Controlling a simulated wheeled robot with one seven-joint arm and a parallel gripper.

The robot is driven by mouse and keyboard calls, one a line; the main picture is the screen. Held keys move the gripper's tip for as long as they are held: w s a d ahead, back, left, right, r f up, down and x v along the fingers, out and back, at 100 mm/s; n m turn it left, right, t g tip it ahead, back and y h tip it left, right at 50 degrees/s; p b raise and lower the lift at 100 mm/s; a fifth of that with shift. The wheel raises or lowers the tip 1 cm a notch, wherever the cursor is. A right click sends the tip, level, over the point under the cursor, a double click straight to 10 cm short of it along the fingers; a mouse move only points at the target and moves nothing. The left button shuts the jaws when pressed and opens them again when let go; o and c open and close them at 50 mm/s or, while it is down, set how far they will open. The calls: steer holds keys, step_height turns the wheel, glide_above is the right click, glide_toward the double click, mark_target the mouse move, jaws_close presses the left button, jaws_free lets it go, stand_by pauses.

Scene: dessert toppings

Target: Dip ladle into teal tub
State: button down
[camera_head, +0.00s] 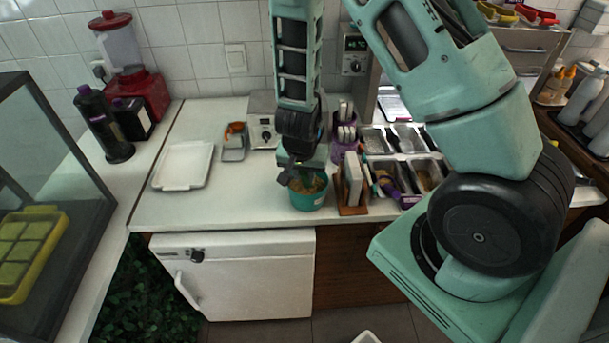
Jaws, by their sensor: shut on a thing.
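The teal tub (308,203) stands upright on the white counter, near its front edge, with brownish crumbly contents showing at its open top. My gripper (291,181) points down at the tub's left rim and covers part of its opening. It is shut on what appears to be the ladle. The ladle itself is too small and hidden to make out, so I cannot tell how deep it sits in the tub.
A wooden holder (352,208) with upright white boards stands close right of the tub. Topping trays (407,139) lie farther right, partly behind my arm. A white tray (161,181) lies left, with clear counter between.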

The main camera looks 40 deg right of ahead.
steer(key=s+a+f+t+h+b, duration=0.1)
steer(key=b, duration=0.1)
steer(key=a+f+t+h+b, duration=0.1)
steer(key=b, duration=0.2)
steer(key=shift+s+f+b, duration=0.25)
steer(key=shift+s+b, duration=0.1)
stand_by(0.3)
steer(key=shift+r, duration=0.15)
steer(key=shift+t+h, duration=0.5)
steer(key=shift+h, duration=0.1)
steer(key=shift+s+a+r+p, duration=0.1)
steer(key=shift+r+p, duration=0.95)
steer(key=shift+r, duration=0.1)
steer(key=shift+s+a+r+p, duration=0.15)
steer(key=shift+r+p, duration=0.85)
steer(key=shift+r, duration=0.15)
steer(key=shift+s+a+r+p, duration=0.1)
steer(key=shift+r+p, duration=0.95)
steer(key=shift+r, duration=0.1)
steer(key=shift+r+p, duration=1.75)
steer(key=shift+p, duration=0.1)
